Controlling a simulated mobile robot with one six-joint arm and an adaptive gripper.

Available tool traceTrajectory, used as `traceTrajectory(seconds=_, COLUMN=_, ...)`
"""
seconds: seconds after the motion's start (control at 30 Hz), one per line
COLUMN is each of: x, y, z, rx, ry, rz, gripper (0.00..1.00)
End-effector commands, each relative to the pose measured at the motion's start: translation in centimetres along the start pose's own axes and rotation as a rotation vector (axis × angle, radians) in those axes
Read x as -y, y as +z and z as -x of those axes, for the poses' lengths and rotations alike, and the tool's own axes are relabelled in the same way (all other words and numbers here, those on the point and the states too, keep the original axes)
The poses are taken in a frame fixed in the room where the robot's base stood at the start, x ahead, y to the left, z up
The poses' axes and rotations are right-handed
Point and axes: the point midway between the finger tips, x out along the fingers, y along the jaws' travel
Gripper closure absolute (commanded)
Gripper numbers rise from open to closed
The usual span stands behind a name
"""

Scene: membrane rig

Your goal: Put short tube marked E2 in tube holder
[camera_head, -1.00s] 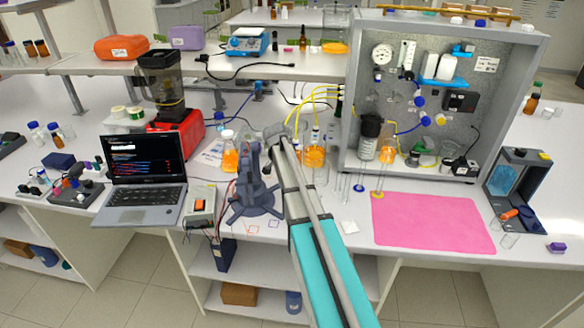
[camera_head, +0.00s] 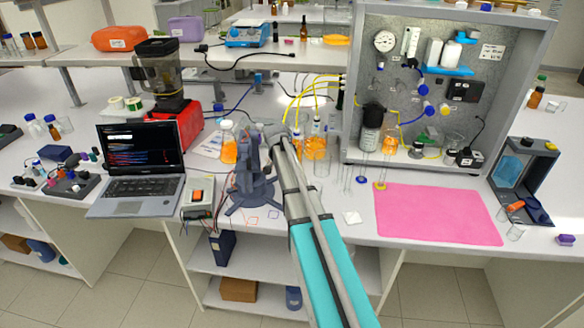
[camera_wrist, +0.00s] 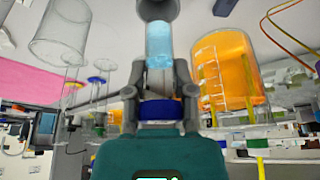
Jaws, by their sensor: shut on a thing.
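In the wrist view, my gripper (camera_wrist: 160,68) is shut on a short, clear, light-blue tube (camera_wrist: 159,44). No E2 mark is legible on it. The far end of the tube meets or lies in front of a grey round piece (camera_wrist: 156,9) at the top edge; I cannot tell whether they touch. In the head view, the end of my arm (camera_head: 275,131) is beside the top of a dark blue-grey stand (camera_head: 250,185) with a splayed foot. The fingers and tube are too small to make out there. I cannot tell for certain which thing is the tube holder.
An orange-filled beaker (camera_wrist: 229,68) and an empty glass (camera_wrist: 60,35) are close to my gripper in the wrist view. A laptop (camera_head: 138,190) and a grey box with an orange switch (camera_head: 197,198) stand left of the stand. A pink mat (camera_head: 438,214) lies clear at right.

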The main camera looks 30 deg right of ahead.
Motion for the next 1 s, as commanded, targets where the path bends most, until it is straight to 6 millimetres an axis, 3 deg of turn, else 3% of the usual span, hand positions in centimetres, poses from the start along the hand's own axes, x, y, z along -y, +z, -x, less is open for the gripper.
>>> traceTrajectory(seconds=0.6, x=-0.1, y=1.4, z=-3.5, rx=0.000, ry=0.000, rz=-0.001, gripper=0.99)
traceTrajectory(seconds=1.0, x=-0.1, y=1.8, z=-4.7, rx=0.000, ry=0.001, rz=-0.002, gripper=0.99)
